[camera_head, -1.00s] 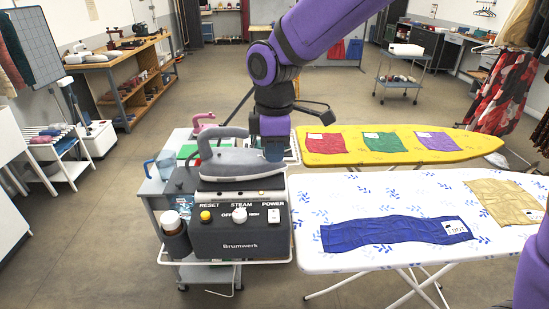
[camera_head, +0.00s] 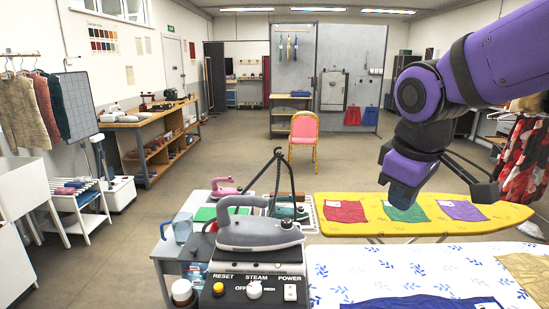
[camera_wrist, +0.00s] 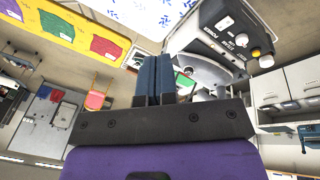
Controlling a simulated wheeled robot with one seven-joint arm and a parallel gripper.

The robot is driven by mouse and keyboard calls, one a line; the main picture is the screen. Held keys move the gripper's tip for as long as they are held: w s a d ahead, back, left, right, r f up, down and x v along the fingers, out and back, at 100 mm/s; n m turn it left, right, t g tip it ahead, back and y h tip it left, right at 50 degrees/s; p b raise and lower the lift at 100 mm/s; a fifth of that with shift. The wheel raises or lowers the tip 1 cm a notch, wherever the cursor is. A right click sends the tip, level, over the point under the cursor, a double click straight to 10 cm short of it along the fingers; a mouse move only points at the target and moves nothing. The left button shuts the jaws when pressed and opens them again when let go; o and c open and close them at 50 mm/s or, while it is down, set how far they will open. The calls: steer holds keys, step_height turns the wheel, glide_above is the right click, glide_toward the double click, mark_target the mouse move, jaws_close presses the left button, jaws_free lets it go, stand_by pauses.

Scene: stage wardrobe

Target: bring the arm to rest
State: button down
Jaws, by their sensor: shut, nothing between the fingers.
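My gripper (camera_head: 398,200) hangs from my purple arm at the right of the head view, in the air above the yellow ironing board (camera_head: 480,222). In the wrist view its two blue-grey fingers (camera_wrist: 154,80) lie together, shut and empty. The grey steam iron (camera_head: 258,230) stands on the dark steam station (camera_head: 258,292), to the left of my gripper and apart from it.
Red, green and purple cloths (camera_head: 405,211) lie on the yellow board. The white patterned board (camera_head: 340,268) with a blue cloth (camera_head: 425,302) is in front. A pink chair (camera_head: 304,135) stands on open floor.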

steer(key=s+d+r+m+t, duration=0.2)
steer(key=s+d+m, duration=0.6)
steer(key=s, duration=0.3)
steer(key=shift+s+d+r+y, duration=0.2)
steer(key=shift+d+y, duration=0.1)
steer(key=shift+d, duration=0.45)
